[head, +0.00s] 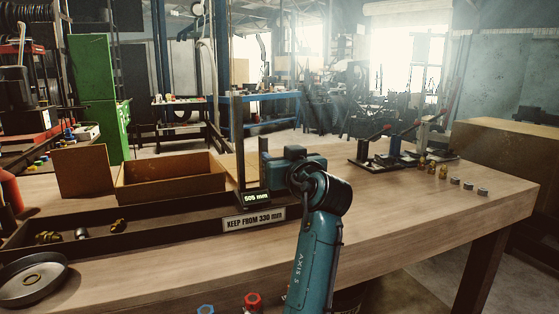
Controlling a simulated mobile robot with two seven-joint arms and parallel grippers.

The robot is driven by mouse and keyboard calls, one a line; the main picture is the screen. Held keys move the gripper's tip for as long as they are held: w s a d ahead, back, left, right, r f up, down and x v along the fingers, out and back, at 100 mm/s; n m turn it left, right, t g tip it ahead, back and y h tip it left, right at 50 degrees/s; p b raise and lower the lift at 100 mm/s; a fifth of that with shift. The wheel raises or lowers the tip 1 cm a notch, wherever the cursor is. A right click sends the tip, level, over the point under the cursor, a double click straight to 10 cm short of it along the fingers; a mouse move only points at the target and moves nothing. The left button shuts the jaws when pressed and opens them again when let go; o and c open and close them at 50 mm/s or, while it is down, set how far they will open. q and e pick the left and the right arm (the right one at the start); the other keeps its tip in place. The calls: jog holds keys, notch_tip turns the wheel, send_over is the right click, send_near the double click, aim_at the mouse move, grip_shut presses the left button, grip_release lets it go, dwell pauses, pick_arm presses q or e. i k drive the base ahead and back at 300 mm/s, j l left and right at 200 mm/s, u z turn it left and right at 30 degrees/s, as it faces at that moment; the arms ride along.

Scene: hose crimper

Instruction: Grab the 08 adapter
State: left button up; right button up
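Several small fittings are in view, but I can read no 08 mark on any. Brass fittings (432,166) stand in a row at the right of the bench. In the long dark tray (150,211) at the left lie a brass fitting (48,237), a silver-ended fitting (82,234) and another brass fitting (119,226). My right gripper is not in view.
An open cardboard box (170,183) stands behind the tray. Lever tools (395,150) stand at the back right. Grey caps (468,186) sit near the right edge. The bench's right front is clear.

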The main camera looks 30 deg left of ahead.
aim_at(44, 238)
jog(key=k+l, duration=0.2)
jog(key=l, duration=0.2)
jog(key=k+l, duration=0.45)
jog(key=l, duration=0.3)
